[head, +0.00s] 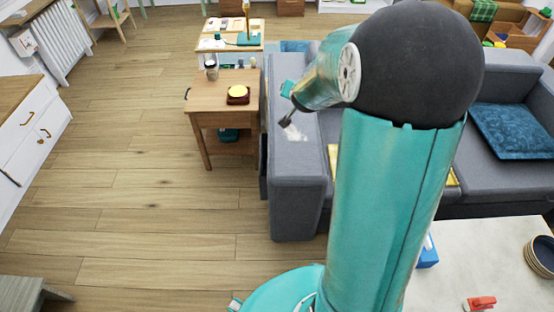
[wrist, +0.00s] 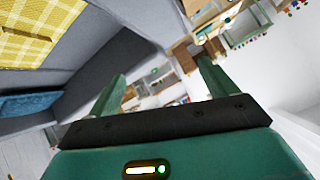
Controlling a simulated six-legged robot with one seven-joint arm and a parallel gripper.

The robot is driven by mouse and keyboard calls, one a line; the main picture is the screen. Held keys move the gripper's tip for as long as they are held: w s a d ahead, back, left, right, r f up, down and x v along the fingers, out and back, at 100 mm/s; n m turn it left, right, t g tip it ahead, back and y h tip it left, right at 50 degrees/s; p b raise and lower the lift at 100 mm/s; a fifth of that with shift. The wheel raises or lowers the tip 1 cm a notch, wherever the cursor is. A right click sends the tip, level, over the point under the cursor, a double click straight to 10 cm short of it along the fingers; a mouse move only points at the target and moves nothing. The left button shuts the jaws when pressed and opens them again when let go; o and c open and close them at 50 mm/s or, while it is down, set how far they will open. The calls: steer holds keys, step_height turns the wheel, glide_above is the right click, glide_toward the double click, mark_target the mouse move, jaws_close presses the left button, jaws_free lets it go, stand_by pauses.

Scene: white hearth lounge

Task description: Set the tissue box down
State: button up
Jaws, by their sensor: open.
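A blue box (head: 428,252) with a bit of white at its top, which looks like the tissue box, rests on the white table (head: 480,262) at the lower right of the head view. My arm hides its left part. My gripper (head: 288,105) is over the near arm of the grey sofa, well away from that box. In the wrist view my gripper (wrist: 160,88) has its two teal fingers spread with nothing between them. No tissue box shows in the wrist view.
The grey sofa (head: 297,200) has a blue cushion (head: 515,130). A wooden side table (head: 215,82) holds a brown-and-yellow item (head: 238,94) and a cup (head: 211,70). Bowls (head: 541,255) and a red item (head: 480,303) are on the white table. The wooden floor at left is clear.

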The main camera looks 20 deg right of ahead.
steer(key=s+a+r+n+g+y, duration=0.1)
steer(key=s+a+r+n+y, duration=0.1)
steer(key=s+a+r, duration=0.4)
steer(key=s+a+r+n+y, duration=0.1)
steer(key=s+a+r+n, duration=0.25)
steer(key=a, duration=0.35)
steer(key=s+a+r+n+g, duration=0.1)
steer(key=s+a+n, duration=0.1)
steer(key=s, duration=0.7)
steer(key=s+a+r+n+g+y, duration=0.1)
steer(key=s+a, duration=0.4)
steer(key=s, duration=0.5)
steer(key=shift+n+g, duration=0.35)
steer(key=shift+g, duration=0.15)
steer(key=shift+s, duration=0.1)
